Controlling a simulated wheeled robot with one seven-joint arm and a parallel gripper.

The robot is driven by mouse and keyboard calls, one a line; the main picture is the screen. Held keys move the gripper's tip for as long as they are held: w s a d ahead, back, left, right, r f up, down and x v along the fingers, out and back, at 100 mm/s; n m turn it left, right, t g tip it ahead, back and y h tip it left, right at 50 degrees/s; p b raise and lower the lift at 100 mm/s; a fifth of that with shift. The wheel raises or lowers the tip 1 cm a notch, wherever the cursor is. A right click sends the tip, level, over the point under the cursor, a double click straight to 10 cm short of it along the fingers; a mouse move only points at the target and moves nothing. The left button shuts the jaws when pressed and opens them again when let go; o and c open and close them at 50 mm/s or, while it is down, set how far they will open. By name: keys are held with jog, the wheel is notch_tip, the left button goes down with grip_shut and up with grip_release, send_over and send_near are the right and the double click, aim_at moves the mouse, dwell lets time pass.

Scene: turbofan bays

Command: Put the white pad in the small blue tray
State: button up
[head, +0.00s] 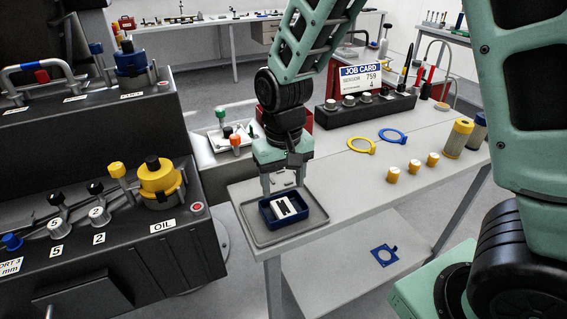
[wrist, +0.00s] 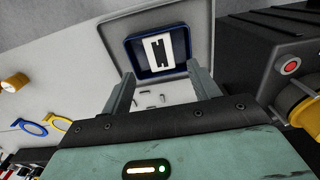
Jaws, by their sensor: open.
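The white pad (head: 285,209), with dark slots in its face, lies inside the small blue tray (head: 297,223) at the near left corner of the table. In the wrist view the pad (wrist: 149,55) shows within the tray's blue walls (wrist: 184,42). My gripper (head: 282,185) is open just above the tray and points down. In the wrist view its two fingers (wrist: 160,82) are apart with nothing between them, and the pad is seen beyond them.
The blue tray stands in a shallow grey tray (head: 259,240). Yellow (head: 361,146) and blue (head: 392,136) rings and several yellow-capped pieces (head: 413,166) lie to the right. A dark machine block with a yellow oil cap (head: 158,180) stands at left. A blue tag (head: 384,255) lies on the lower shelf.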

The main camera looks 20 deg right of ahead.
notch_tip(320, 180, up, 5)
jog(key=s+a+r+n, duration=0.1)
jog(key=s+a+n, duration=0.2)
jog(key=s, duration=0.7)
jog(key=s+a+r+n, duration=0.1)
jog(key=s+a+n, duration=0.2)
jog(key=s, duration=0.7)
jog(key=shift+a+n+y, duration=0.15)
jog(key=shift+n+y, duration=0.15)
jog(key=shift+n, duration=0.6)
